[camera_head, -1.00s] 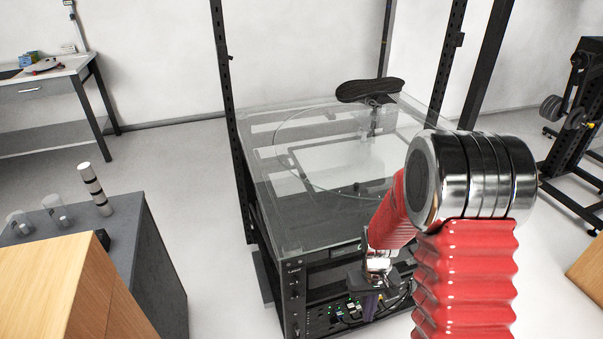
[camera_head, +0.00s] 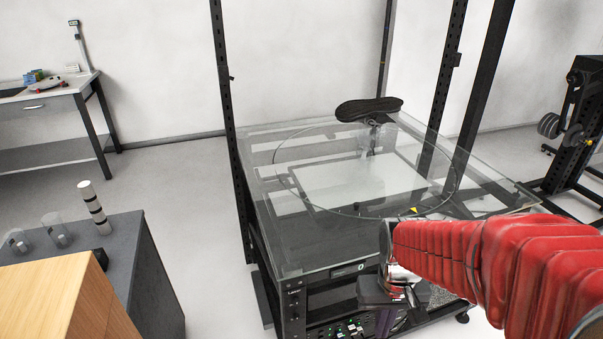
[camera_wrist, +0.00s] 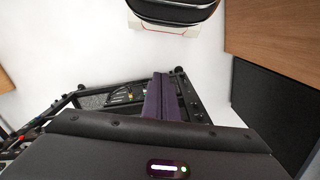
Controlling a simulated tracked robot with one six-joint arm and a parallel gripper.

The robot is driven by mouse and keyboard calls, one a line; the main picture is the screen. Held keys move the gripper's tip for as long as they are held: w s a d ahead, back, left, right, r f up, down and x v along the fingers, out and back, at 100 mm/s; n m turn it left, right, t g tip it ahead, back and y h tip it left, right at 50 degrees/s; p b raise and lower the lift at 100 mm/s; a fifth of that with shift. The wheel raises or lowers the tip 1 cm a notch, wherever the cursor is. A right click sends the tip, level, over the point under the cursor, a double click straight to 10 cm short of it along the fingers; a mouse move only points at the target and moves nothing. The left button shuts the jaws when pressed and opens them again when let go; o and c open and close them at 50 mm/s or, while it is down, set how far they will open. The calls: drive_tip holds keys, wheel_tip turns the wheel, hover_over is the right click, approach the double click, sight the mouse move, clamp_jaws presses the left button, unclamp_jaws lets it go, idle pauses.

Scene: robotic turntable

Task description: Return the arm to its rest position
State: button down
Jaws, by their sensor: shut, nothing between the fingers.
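My gripper (camera_head: 385,320) hangs at the front of the turntable unit in the head view, pointing down, low in the picture. My red-sleeved arm reaches to it from the lower right. In the wrist view my gripper's purple fingers (camera_wrist: 160,82) are together with nothing between them. The clear turntable cabinet (camera_head: 300,262) stands behind and left of my arm, with a large round disc outline (camera_head: 277,180) on its top. My arm hides part of the cabinet's right front.
A dark shoe sole (camera_head: 368,108) is mounted above the disc. A grey cabinet (camera_head: 150,270) with a striped cylinder (camera_head: 95,207) and clear cups stands at left. Dark posts (camera_head: 228,110) rise around the turntable. A desk (camera_head: 60,100) is far left. Pale floor (camera_head: 205,210) lies clear between.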

drive_tip(key=s+r+t, duration=0.3)
drive_tip(key=r, duration=0.4)
drive_tip(key=s+a+r+t, duration=0.1)
drive_tip(key=s+r+t, duration=0.1)
drive_tip(key=r, duration=0.6)
drive_tip(key=shift+s+r+t, duration=0.15)
drive_tip(key=shift+s+t, duration=0.25)
drive_tip(key=shift+s, duration=0.1)
drive_tip(key=c, duration=2.5)
unclamp_jaws()
drive_tip(key=shift+a, duration=0.1)
